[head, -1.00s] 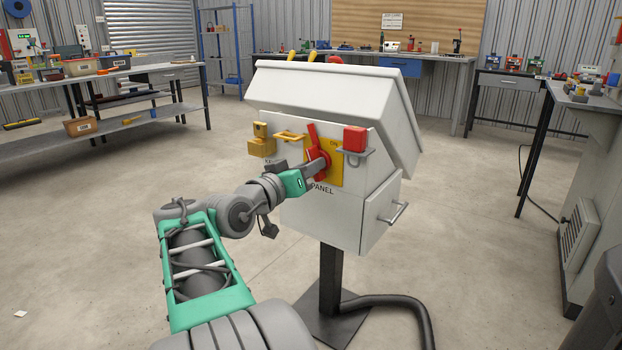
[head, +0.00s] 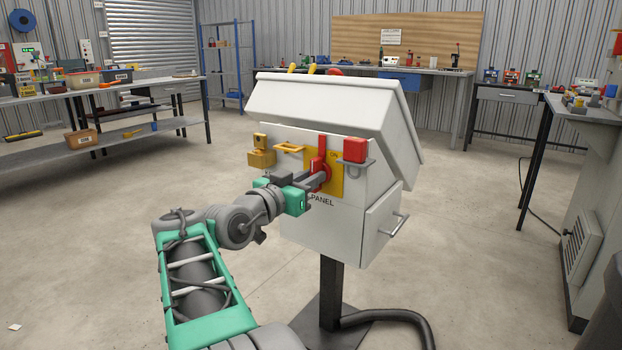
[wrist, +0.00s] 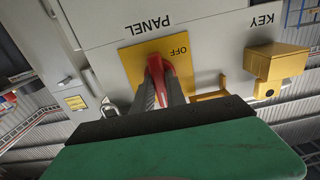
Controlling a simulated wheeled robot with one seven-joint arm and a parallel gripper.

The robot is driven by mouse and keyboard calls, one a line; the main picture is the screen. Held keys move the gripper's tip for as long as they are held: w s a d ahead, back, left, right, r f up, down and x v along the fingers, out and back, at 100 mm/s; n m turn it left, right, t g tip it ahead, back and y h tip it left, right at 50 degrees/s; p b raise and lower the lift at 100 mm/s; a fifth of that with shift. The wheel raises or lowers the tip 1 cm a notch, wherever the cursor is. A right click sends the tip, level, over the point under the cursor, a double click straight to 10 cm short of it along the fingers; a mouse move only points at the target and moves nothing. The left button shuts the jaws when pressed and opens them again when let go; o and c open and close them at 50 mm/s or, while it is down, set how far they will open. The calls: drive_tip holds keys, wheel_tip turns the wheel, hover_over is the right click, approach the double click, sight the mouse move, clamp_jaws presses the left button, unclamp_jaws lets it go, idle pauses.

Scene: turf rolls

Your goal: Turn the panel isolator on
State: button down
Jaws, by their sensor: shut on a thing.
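The panel isolator is a red rotary handle (head: 321,160) on a yellow plate (head: 337,172), on the front of a white panel box (head: 382,195) marked PANEL. In the head view the handle points nearly straight up. In the wrist view the red handle (wrist: 157,66) sits between my gripper's two dark fingers, and the word OFF shows on the yellow plate (wrist: 136,52). My gripper (head: 318,180) is shut on the handle, reaching in from the left. The fingers hide part of the handle and plate, and the ON mark is hard to read.
A yellow padlock-like block (head: 261,158) and a yellow bracket (head: 289,148) are left of the handle. A red block (head: 355,149) on a grey holder is right. The box's sloped lid (head: 330,105) overhangs above. A black cable (head: 400,318) lies on the floor.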

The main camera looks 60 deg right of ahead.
drive_tip(key=c, duration=1.4)
unclamp_jaws()
drive_tip(key=shift+o, duration=0.2)
drive_tip(key=w+a+p, duration=0.1)
drive_tip(key=a+p, duration=0.1)
drive_tip(key=a, duration=0.5)
drive_tip(key=shift+a, duration=0.35)
drive_tip(key=shift+w, duration=0.1)
